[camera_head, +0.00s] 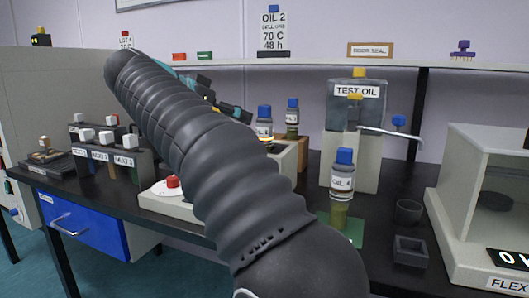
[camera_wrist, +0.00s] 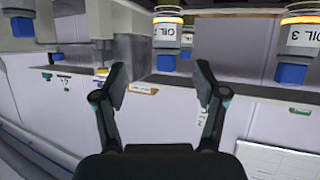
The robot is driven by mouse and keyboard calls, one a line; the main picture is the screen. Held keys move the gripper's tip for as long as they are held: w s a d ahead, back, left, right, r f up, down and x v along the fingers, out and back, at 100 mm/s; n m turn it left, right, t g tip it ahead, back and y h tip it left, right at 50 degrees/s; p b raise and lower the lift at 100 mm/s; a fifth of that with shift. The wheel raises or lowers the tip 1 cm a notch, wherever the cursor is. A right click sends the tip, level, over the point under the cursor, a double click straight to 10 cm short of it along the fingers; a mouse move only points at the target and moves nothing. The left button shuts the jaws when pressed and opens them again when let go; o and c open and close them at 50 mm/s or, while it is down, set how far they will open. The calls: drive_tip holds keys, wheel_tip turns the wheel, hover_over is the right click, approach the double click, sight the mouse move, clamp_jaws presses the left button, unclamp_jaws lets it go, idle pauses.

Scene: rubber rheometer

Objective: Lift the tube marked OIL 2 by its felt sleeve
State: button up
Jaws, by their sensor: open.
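In the wrist view, upside down, a blue-capped tube labelled OIL (camera_wrist: 166,30) stands beyond the gap between my fingertips. Its number looks like 2 but is hard to read. A tube marked OIL 3 (camera_wrist: 299,36) is at the upper right. In the head view, two blue-capped tubes (camera_head: 265,127) (camera_head: 292,114) stand behind my arm, their lower parts partly hidden and numbers unreadable. My gripper (camera_wrist: 162,82) is open and empty, apart from both tubes; the head view shows it partly behind my arm (camera_head: 232,108). No felt sleeve shows clearly on the OIL 2 tube.
The OIL 4 tube (camera_head: 342,182) stands on a green mat (camera_head: 350,232) at right. A TEST OIL container (camera_head: 358,92) is behind it. A sign reading OIL 2, 70 C, 48 h (camera_head: 273,32) stands on the shelf. A machine (camera_head: 476,160) is at far right.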

sight(259, 126)
drive_tip(key=shift+m+h, duration=0.3)
drive_tip(key=shift+m, duration=0.1)
drive_tip(key=w+d+f, duration=0.1)
drive_tip(key=w, duration=0.1)
drive_tip(key=w+d, duration=0.1)
drive_tip(key=w, duration=0.1)
drive_tip(key=w+d+f+b, duration=0.1)
drive_tip(key=w, duration=0.1)
drive_tip(key=shift+d+f, duration=0.1)
drive_tip(key=shift+f, duration=0.2)
drive_tip(key=shift+x, duration=2.7)
drive_tip(key=shift+s+d, duration=0.1)
drive_tip(key=shift+s, duration=0.1)
clamp_jaws()
